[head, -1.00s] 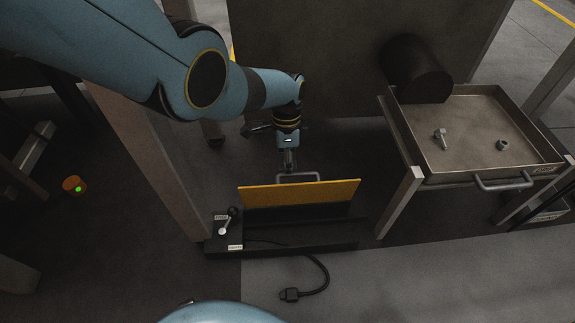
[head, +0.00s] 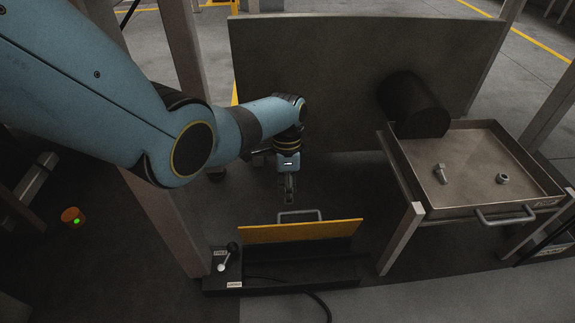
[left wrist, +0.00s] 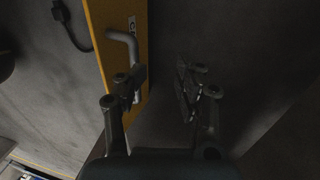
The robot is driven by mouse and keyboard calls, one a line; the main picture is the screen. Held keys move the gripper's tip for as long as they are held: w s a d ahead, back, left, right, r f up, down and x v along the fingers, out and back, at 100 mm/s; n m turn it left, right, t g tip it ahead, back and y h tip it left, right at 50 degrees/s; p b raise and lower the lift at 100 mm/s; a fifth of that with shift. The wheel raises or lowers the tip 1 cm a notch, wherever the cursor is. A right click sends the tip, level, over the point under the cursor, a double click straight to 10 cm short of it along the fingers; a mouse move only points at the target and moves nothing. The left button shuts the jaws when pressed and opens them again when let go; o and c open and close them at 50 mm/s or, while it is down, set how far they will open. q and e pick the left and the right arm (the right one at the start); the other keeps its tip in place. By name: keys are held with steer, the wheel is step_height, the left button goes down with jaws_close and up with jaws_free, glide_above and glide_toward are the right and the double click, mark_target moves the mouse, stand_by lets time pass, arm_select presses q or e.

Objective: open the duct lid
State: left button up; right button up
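The duct lid (head: 300,231) is a long yellow panel in the lower middle of the head view. It appears raised, with dark space below its near edge; its exact angle is hard to tell. Its grey bar handle (head: 299,213) is at its far side. The lid (left wrist: 103,25) and its handle (left wrist: 127,40) also show in the left wrist view. The dark duct base (head: 300,282) lies on the floor below. My left gripper (head: 290,190) is just above and behind the handle, apart from it. In the wrist view its fingers (left wrist: 162,82) are spread and empty. My right gripper is out of view.
A small box with a lever (head: 226,266) sits at the duct's left end. A black cable (head: 322,308) runs out in front. A metal tray table (head: 470,205) holding a bolt and nut stands right. A dark panel (head: 310,80) stands behind; a post (head: 160,220) is left.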

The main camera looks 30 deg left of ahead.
arm_select(q)
steer(key=v, duration=0.8)
steer(key=shift+r, duration=0.4)
